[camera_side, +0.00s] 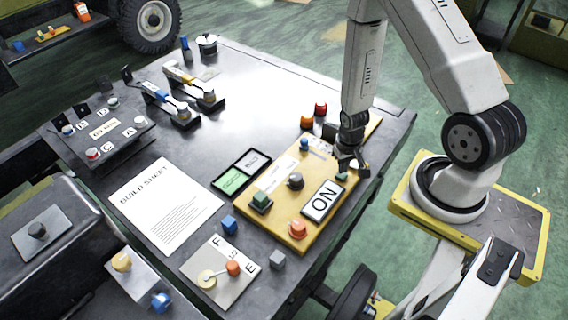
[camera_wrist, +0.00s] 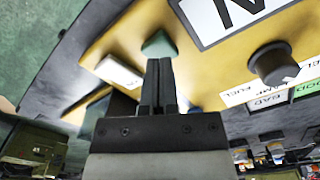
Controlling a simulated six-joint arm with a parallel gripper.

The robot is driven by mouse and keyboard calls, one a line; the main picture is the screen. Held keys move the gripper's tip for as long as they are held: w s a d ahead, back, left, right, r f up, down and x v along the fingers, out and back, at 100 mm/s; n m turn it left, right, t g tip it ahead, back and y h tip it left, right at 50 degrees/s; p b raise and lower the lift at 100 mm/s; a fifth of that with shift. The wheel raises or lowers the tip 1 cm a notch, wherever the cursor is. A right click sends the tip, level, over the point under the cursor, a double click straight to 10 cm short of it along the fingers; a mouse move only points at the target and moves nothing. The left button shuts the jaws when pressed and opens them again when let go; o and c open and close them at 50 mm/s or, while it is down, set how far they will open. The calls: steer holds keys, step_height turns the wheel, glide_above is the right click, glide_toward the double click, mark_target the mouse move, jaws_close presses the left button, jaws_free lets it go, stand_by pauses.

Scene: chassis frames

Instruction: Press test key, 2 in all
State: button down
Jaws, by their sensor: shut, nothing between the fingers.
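A yellow control panel (camera_side: 271,228) lies on the dark table. It carries a small green key (camera_side: 342,177) near its right edge, which also shows in the wrist view (camera_wrist: 158,45). I cannot read a label naming the test key. My gripper (camera_side: 352,162) points down over this green key, shut and empty. In the wrist view the fingertips (camera_wrist: 158,66) are right at the green key; I cannot tell whether they touch it. The panel also holds an ON plate (camera_side: 323,201), a dark knob (camera_side: 295,181), an orange button (camera_side: 298,229) and another green button (camera_side: 260,200).
Red and orange buttons (camera_side: 313,115) stand behind the panel. A green-and-black sign (camera_side: 240,172) lies left of it, beyond it a build sheet (camera_side: 158,206). The table's back middle is clear.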

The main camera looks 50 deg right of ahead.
steer(key=shift+f, duration=0.85)
steer(key=shift+r, duration=1.35)
steer(key=shift+f, duration=1.4)
steer(key=shift+r, duration=0.15)
stand_by(0.4)
steer(key=shift+r, duration=1.25)
steer(key=shift+r, duration=0.2)
steer(key=shift+r, duration=2.3)
steer(key=shift+w+r, duration=0.1)
